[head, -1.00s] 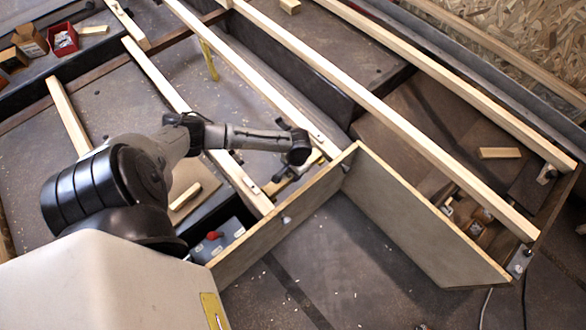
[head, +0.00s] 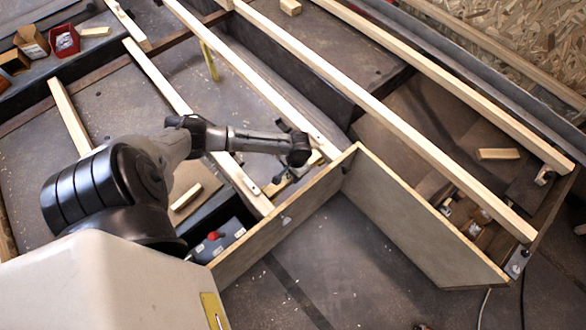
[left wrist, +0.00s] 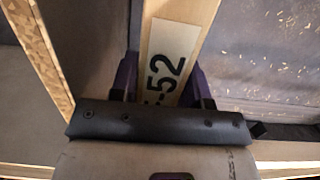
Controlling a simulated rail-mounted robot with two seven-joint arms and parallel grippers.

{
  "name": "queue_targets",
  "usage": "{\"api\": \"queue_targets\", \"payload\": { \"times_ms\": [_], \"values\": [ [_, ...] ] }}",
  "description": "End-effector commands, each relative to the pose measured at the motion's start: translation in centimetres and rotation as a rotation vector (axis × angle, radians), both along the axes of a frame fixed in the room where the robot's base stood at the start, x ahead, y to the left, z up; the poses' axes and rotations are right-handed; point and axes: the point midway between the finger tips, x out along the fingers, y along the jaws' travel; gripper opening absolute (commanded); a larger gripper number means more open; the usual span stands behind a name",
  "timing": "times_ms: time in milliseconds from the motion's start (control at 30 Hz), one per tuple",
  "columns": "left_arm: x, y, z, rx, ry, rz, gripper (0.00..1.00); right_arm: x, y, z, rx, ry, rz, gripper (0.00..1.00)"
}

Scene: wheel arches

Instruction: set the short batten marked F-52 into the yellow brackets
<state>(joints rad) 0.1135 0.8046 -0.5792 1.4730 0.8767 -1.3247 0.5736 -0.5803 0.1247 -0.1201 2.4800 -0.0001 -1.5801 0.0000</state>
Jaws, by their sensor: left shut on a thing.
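The short batten (left wrist: 172,60) is pale wood with a white label on which "-52" shows in the left wrist view; the first letter is covered by my gripper. My left gripper (left wrist: 163,88) is shut on it, with one dark finger on each side. In the head view my left gripper (head: 287,178) is below the dark wrist, close to the corner of the plywood frame, and the batten is mostly hidden there. A thin yellow piece (head: 208,60) stands between the long rails at upper left; I cannot tell if it is one of the yellow brackets. My right gripper is not in view.
Long wooden rails (head: 350,88) run diagonally across the frame. Plywood panels (head: 415,220) form a corner beside my left gripper. A grey box with a red button (head: 225,242) sits below my arm. Small bins (head: 64,42) stand at upper left. Loose wood blocks (head: 498,154) lie about.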

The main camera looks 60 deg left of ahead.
Motion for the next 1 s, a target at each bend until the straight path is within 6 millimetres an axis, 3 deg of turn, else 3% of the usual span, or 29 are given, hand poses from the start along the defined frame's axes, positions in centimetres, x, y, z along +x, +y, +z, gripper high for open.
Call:
{"api": "queue_targets", "payload": {
  "times_ms": [333,367,633,867,1000],
  "values": [
    [0.0,0.0,0.0,0.0,-0.001,0.0,0.14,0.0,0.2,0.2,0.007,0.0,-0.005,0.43],
    [0.0,0.0,0.0,0.0,-0.001,0.0,0.45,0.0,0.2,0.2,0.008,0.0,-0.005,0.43],
    [0.0,0.0,0.0,0.0,-0.001,0.0,0.71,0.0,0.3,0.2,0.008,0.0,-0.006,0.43],
    [0.0,0.0,0.0,0.001,0.0,0.0,0.72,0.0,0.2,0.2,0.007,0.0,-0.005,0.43],
    [0.1,0.1,1.0,0.0,-0.001,0.0,0.72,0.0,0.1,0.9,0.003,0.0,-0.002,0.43]
  ]
}}
